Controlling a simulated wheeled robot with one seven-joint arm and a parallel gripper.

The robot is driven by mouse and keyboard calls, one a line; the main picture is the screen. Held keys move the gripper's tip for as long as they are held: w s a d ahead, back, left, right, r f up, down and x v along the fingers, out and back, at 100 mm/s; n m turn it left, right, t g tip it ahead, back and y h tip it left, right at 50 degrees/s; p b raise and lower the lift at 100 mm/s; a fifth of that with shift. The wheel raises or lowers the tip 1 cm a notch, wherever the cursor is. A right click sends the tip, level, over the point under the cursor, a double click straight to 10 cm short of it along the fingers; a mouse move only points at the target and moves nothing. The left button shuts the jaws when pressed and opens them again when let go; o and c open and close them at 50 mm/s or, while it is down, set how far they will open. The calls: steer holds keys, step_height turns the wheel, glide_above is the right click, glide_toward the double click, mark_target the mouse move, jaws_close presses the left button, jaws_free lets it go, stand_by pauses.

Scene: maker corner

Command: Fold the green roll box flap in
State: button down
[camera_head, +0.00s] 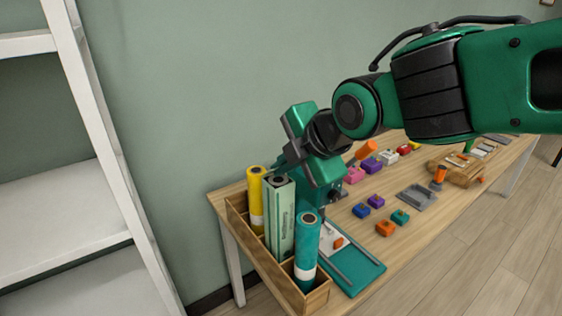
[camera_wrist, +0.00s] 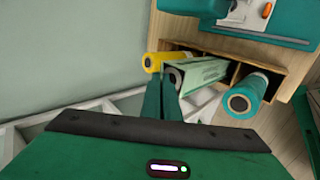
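The green roll box (camera_head: 280,222) is a tall pale green carton standing upright between a yellow roll (camera_head: 256,190) and a teal roll (camera_head: 306,245). In the wrist view the box (camera_wrist: 200,72) shows its top end, with a dark round roll core inside. I cannot clearly make out the flap; my fingers cover part of that end. My gripper (camera_head: 278,168) is at the top of the box, at its back edge. In the wrist view my gripper's fingers (camera_wrist: 162,84) lie side by side with nothing visible between them. I cannot tell whether they touch the box.
A wooden rack (camera_head: 275,268) holds the box and rolls at the table's left end. A teal tray (camera_head: 352,268) lies right beside it. Several coloured blocks lie farther along the table (camera_head: 415,245). A white shelf (camera_head: 65,215) stands at left.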

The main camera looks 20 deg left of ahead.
steer(key=shift+s+d+f+t+y, duration=0.25)
steer(key=shift+f+t+y, duration=0.15)
steer(key=shift+t+y, duration=0.25)
steer(key=c, duration=2)
jaws_free()
steer(key=shift+s+d, duration=0.1)
